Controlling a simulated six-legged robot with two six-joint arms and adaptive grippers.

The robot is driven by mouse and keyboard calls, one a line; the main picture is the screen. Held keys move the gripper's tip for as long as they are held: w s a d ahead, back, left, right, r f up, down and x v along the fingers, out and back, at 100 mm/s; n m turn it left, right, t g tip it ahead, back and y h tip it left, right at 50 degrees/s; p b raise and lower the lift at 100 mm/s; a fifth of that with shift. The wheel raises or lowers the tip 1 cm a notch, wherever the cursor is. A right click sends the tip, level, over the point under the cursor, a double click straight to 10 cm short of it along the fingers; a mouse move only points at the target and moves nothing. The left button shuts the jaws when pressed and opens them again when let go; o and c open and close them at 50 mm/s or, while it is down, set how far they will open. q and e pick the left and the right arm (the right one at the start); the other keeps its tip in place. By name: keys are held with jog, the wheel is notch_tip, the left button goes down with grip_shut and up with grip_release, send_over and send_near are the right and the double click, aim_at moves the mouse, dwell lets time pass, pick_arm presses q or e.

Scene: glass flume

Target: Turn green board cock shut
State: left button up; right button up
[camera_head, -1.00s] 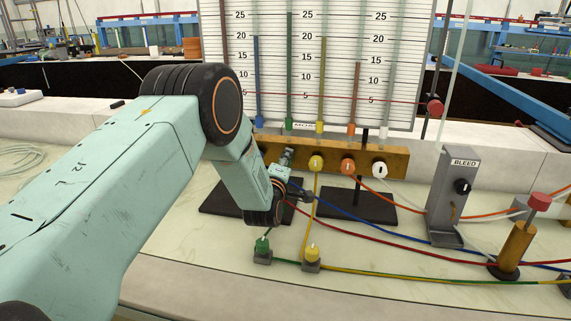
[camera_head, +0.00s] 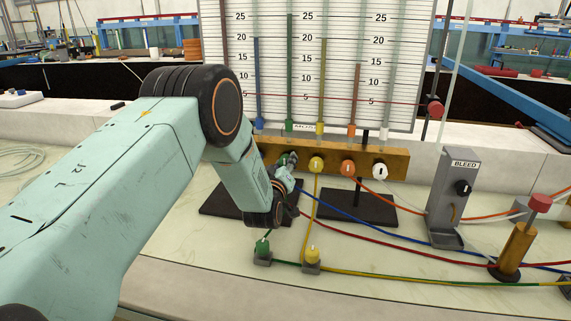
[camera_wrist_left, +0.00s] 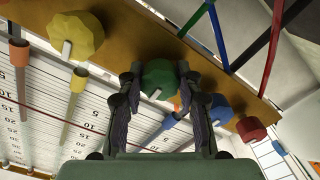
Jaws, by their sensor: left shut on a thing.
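The green board cock (camera_wrist_left: 158,77) is a faceted round knob on the ochre board, with a pale pointer mark partly in sight. In the left wrist view my left gripper (camera_wrist_left: 159,84) has one finger on each side of it and is shut on it. In the head view the green cock (camera_head: 289,159) is mostly covered by my left gripper (camera_head: 287,166) at the left end of the board (camera_head: 397,163). My right gripper is in neither view.
Yellow (camera_head: 316,163), orange (camera_head: 348,167) and white (camera_head: 379,170) cocks sit to the right on the board. Blue (camera_wrist_left: 219,109) and red (camera_wrist_left: 250,128) knobs show in the wrist view. Coloured tubes cross the bench. A grey BLEED stand (camera_head: 452,190) is at the right.

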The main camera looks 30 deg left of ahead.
pick_arm(q)
jog(key=shift+w+a+r, duration=0.1)
jog(key=shift+r, duration=0.3)
jog(key=o, duration=1.1)
jog(key=shift+f, duration=0.2)
jog(key=shift+o, duration=0.3)
jog(key=shift+f, duration=0.1)
jog(key=v, duration=1.2)
